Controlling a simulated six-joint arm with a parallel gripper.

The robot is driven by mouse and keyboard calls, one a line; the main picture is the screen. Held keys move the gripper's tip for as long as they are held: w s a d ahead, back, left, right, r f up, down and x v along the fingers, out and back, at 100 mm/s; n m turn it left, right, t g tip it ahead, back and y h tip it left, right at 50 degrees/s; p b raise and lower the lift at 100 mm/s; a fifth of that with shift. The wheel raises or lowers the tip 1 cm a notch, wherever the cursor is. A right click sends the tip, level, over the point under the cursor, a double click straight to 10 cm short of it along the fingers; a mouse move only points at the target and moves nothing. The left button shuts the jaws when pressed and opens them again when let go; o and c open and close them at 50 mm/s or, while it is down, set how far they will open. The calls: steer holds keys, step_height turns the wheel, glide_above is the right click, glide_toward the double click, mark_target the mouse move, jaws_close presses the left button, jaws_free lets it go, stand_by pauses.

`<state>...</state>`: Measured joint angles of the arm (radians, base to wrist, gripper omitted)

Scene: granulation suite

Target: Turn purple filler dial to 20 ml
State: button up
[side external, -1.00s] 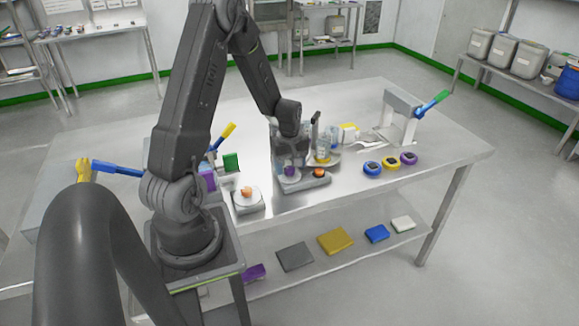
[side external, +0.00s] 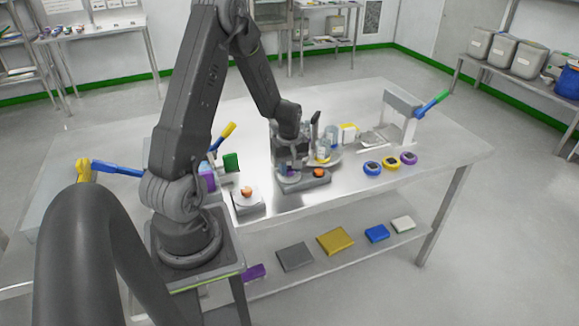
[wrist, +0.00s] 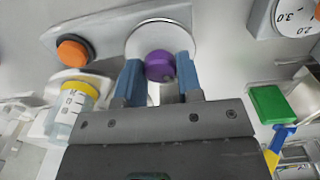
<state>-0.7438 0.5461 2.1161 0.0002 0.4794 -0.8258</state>
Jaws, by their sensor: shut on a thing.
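The purple dial knob (wrist: 158,66) stands in the middle of the wrist view, in front of a pale round face (wrist: 160,33). I cannot read a scale on that face. My gripper (wrist: 158,60) has its two blue fingers shut on the knob, one on each side. In the side external view, my gripper (side external: 291,162) reaches down to a grey unit (side external: 303,182) on the steel bench; the knob is hidden there. An orange knob (wrist: 72,52) sits to the left on the same grey unit and also shows in the side view (side external: 318,173).
A numbered dial (wrist: 288,17) and a green block (wrist: 268,103) are on the right.

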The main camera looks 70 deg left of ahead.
steer(key=shift+m, duration=0.4)
steer(key=m, duration=0.3)
steer(key=shift+m, duration=0.3)
steer(key=m, duration=0.4)
steer(key=shift+m, duration=0.3)
steer(key=m, duration=0.4)
steer(key=shift+m, duration=2.5)
steer(key=o, duration=0.9)
